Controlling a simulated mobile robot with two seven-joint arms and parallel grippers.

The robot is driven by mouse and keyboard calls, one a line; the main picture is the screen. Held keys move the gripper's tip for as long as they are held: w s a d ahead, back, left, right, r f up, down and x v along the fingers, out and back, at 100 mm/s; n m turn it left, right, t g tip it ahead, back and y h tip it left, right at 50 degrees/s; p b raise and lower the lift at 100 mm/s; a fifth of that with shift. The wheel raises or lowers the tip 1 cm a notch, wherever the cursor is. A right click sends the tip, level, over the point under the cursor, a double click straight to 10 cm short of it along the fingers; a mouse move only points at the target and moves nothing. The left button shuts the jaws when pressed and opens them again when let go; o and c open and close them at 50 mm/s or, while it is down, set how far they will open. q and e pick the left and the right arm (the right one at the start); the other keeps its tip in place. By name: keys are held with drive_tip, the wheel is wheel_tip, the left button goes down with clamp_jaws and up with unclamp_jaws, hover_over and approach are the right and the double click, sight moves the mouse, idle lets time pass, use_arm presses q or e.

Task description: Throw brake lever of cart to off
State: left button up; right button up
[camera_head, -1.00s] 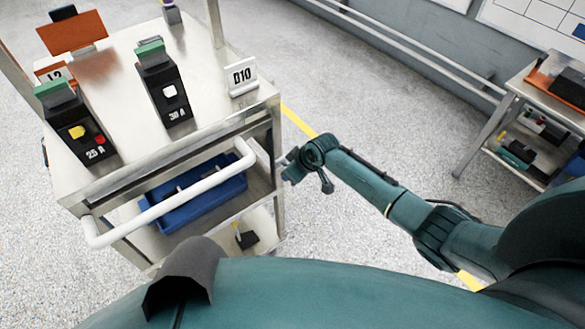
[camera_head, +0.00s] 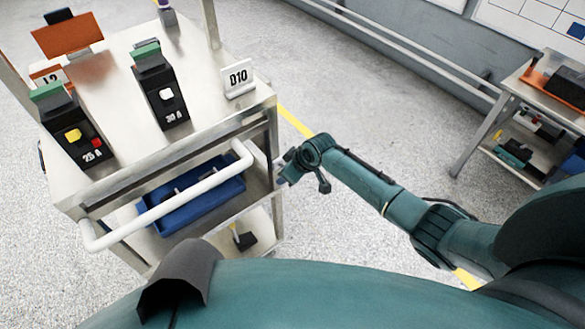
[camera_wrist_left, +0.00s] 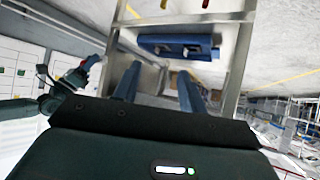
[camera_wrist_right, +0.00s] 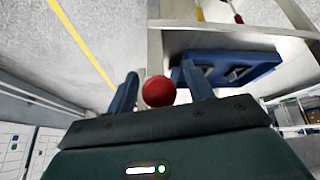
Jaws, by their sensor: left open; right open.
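The cart (camera_head: 105,190) stands at the left of the head view, with a white push handle (camera_head: 170,203) along its near side. A red ball knob (camera_wrist_right: 158,91), which looks like the brake lever's end, sits between the fingers of my right gripper (camera_wrist_right: 161,80) in the right wrist view. The fingers are open around it, with gaps visible; the lever's shaft is hidden. In the head view my right gripper (camera_head: 287,168) is beside the cart's right side. My left gripper (camera_wrist_left: 158,84) is open and empty, facing the cart's lower part, and is outside the head view.
The cart top carries a 25 A breaker (camera_head: 77,135), a 30 A breaker (camera_head: 165,95) and a D10 sign (camera_head: 239,79). A blue bin (camera_head: 195,205) sits on the shelf below.

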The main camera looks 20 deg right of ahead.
drive_tip(key=p+v, duration=0.1)
drive_tip(key=v, duration=1.2)
drive_tip(key=shift+p, duration=0.3)
drive_tip(key=shift+s, duration=0.2)
drive_tip(key=s+a+f+m+t+y, duration=0.1)
drive_tip(key=s+a+f, duration=0.1)
drive_tip(key=s+f, duration=0.25)
drive_tip(key=s+a+f+m+t, duration=0.1)
drive_tip(key=s+a+f+t, duration=0.15)
drive_tip(key=s, duration=0.25)
drive_tip(key=s+m+t+h, duration=0.1)
drive_tip(key=s+m, duration=0.1)
drive_tip(key=s, duration=0.9)
drive_tip(key=shift+d+f+m, duration=0.3)
drive_tip(key=shift+d+f, duration=0.05)
drive_tip(key=shift+d, duration=0.15)
